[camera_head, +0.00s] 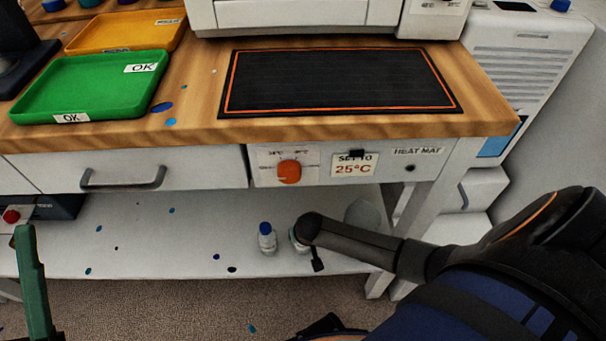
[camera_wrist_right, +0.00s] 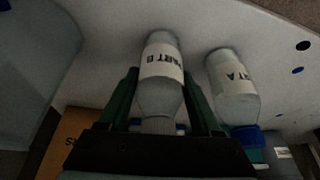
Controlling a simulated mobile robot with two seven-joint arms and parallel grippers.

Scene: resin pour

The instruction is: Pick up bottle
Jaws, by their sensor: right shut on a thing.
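The bottle labelled PART B (camera_wrist_right: 160,65) is between the two green fingers of my right gripper (camera_wrist_right: 160,92) in the right wrist view. My right gripper is shut on it. In the head view this gripper (camera_head: 300,240) reaches over the lower shelf, and the arm hides most of the held bottle. A second bottle, labelled PART A (camera_wrist_right: 231,88), has a blue cap and stands beside it, apart from the fingers. It also shows upright on the shelf in the head view (camera_head: 267,241). My left gripper (camera_head: 32,280) shows only partly at the left edge.
The lower shelf (camera_head: 150,240) has blue spots and free room left of the bottles. Above it, the bench edge carries a drawer handle (camera_head: 122,178) and a heat mat control (camera_head: 289,172). The black heat mat (camera_head: 335,80) and green tray (camera_head: 90,88) lie on top.

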